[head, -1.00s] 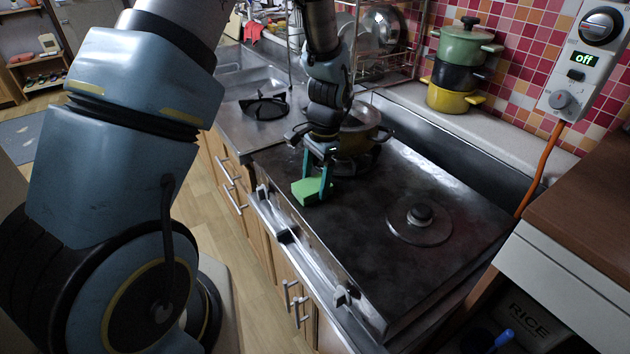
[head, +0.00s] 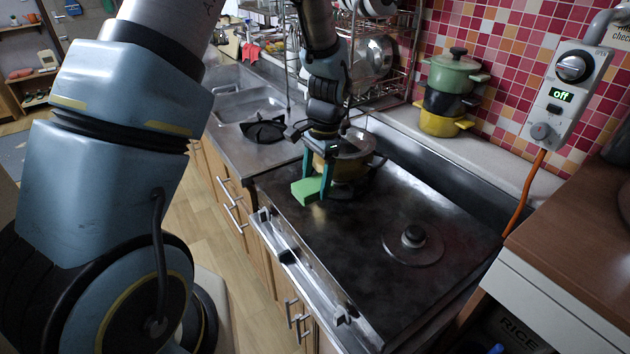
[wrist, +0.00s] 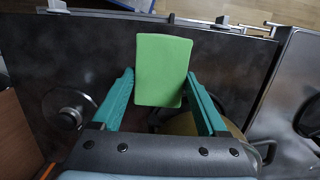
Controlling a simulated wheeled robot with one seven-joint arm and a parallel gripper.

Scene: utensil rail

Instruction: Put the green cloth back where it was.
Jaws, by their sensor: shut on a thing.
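The green cloth (head: 308,189) looks like a flat folded block near the left front corner of the dark stove top (head: 350,240). My gripper (head: 317,190) points down with its teal fingers shut on the cloth. In the wrist view the cloth (wrist: 162,70) sits between the two fingertips (wrist: 160,85) and sticks out beyond them. The dark top shows behind it. I cannot tell for sure whether the cloth touches the surface or hangs a little above it.
A yellow pot with a lid (head: 350,160) stands right behind my gripper. A round glass lid (head: 413,245) lies on the right of the top. Stacked pots (head: 450,90) and a dish rack (head: 375,60) are behind. The middle of the top is clear.

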